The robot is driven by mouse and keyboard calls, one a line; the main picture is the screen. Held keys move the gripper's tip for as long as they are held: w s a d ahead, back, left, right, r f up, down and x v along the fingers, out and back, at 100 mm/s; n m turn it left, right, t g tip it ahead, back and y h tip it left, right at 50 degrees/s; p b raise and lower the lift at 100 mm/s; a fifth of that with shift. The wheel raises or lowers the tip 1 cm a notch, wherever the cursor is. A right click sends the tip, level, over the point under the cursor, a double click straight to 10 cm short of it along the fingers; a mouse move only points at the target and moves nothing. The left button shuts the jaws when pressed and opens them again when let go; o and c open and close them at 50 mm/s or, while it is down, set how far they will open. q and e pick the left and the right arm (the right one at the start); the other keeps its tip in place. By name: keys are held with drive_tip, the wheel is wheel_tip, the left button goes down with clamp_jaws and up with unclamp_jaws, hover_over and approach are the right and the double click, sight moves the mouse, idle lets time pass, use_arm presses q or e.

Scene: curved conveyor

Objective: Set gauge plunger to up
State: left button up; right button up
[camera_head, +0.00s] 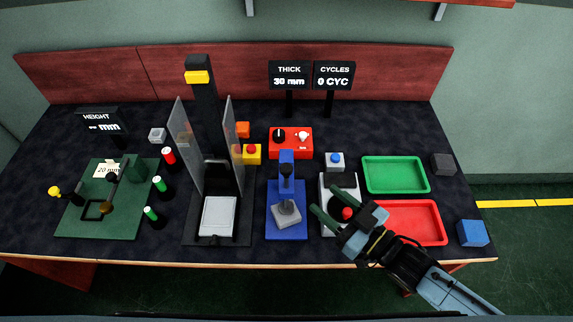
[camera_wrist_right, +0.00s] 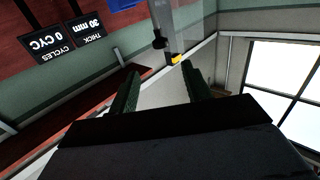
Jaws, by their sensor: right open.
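A blue gauge stand (camera_head: 287,225) stands mid-table with a dark plunger (camera_head: 286,172) below its blue head. A grey block (camera_head: 286,213) sits on its base under the plunger; I cannot tell if they touch. The THICK display (camera_head: 289,76) reads 30 mm. My right gripper (camera_head: 324,198) is open and empty, to the right of the gauge and above the grey fixture with a red button. Its spread fingers also show in the wrist view (camera_wrist_right: 160,88). My left gripper is not in view.
A black press with clear side panels (camera_head: 219,205) stands left of the gauge. A red control box (camera_head: 291,142) is behind it. A green tray (camera_head: 395,175) and red tray (camera_head: 428,222) lie right, the red one partly behind my arm. A green plate (camera_head: 120,222) is far left.

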sight(291, 171)
drive_tip(key=x, duration=1.3)
drive_tip(key=shift+w+a, duration=0.1)
drive_tip(key=shift+a, duration=0.1)
drive_tip(key=shift+p, duration=0.3)
clamp_jaws()
